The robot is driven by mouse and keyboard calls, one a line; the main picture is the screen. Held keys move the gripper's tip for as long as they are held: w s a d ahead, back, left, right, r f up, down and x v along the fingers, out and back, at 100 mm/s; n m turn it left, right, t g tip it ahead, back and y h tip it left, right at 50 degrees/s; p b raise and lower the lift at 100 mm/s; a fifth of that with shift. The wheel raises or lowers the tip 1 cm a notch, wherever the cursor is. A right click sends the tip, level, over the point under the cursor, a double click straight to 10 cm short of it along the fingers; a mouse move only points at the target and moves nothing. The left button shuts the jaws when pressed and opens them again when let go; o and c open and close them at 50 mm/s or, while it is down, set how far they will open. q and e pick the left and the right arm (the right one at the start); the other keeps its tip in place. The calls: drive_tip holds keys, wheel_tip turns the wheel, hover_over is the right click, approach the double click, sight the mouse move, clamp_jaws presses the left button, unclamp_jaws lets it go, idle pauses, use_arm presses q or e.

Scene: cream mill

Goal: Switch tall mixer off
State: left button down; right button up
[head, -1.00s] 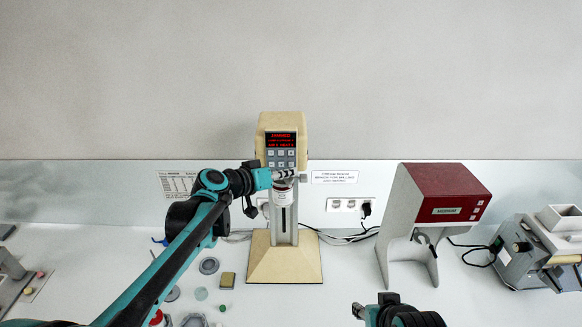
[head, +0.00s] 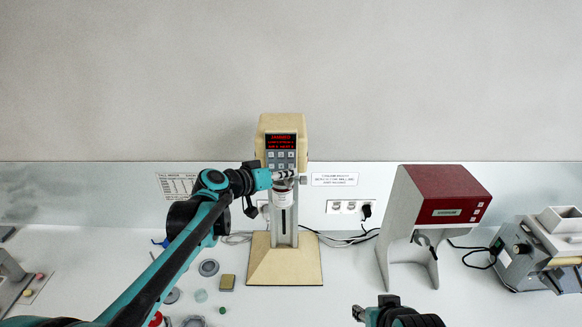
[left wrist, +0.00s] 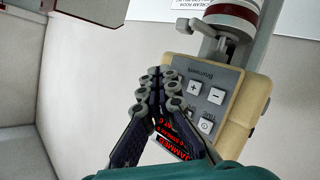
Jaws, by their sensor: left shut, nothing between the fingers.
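The tall mixer (head: 258,138) is a cream machine with a grey column on a square cream base. Its red-lit display (head: 281,141) and grey keypad (head: 281,159) face me. The wrist view shows plus (left wrist: 194,88), minus (left wrist: 216,96) and power (left wrist: 204,126) buttons, with display text that seems to read "JAMMED". My left gripper (head: 290,174) is shut and empty in front of the lower keypad. In the wrist view its fingertips (left wrist: 160,76) lie beside the buttons and hide part of the panel; contact cannot be told. My right gripper (head: 358,312) is at the bottom edge, its fingers unclear.
A white cylinder (head: 283,197) hangs at the mixer's column. A red-topped machine (head: 448,190) and a grey machine (head: 535,250) stand to the right.

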use_arm(q)
drive_tip(key=shift+w, duration=0.2)
idle(0.5)
drive_tip(key=shift+w, duration=0.25)
drive_tip(key=shift+w, duration=0.3)
idle(0.5)
drive_tip(key=shift+s, duration=0.8)
drive_tip(key=shift+s+r, duration=0.2)
drive_tip(key=shift+s, duration=2.25)
